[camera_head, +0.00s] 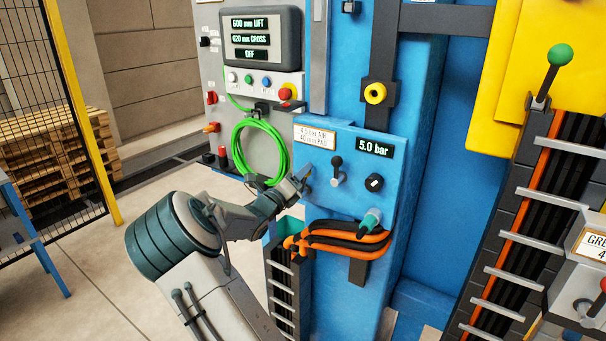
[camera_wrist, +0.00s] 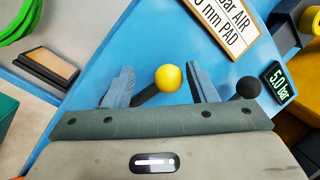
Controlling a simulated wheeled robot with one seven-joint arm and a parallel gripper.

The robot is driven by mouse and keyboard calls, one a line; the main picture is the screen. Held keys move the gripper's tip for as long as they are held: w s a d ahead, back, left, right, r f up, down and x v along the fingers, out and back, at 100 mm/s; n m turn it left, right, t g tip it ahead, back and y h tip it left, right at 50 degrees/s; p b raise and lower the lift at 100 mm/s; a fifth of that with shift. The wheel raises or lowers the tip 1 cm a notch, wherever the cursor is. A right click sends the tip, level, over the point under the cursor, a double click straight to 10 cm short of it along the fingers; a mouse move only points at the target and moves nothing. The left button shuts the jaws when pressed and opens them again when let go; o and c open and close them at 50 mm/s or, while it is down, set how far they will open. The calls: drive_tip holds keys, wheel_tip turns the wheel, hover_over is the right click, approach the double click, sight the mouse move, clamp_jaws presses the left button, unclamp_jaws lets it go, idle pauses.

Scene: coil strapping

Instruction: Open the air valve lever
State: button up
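A lever with a yellow ball knob (camera_wrist: 168,78) and dark stem stands on the blue panel (camera_wrist: 105,65), below the air and pad label (camera_wrist: 228,22). My gripper (camera_wrist: 160,70) is open, one finger on each side of this lever, with gaps between fingers and knob. In the head view my gripper (camera_head: 304,178) is at the left part of the blue panel and hides the yellow knob. A second lever with a black knob (camera_wrist: 248,88) is just right of the right finger; it stands upright in the head view (camera_head: 337,166). I cannot tell whether the fingers touch the panel.
The panel also carries a 5.0 bar display (camera_head: 374,148), a black dial (camera_head: 374,183) and a teal fitting (camera_head: 371,220) by orange and black hoses (camera_head: 340,238). A coiled green hose (camera_head: 262,150) hangs left of my gripper on a grey control cabinet (camera_head: 222,85).

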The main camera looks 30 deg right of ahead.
drive_tip(key=b+v, duration=0.3)
drive_tip(key=v, duration=1)
drive_tip(key=shift+s+a, duration=0.2)
drive_tip(key=shift+a, duration=0.1)
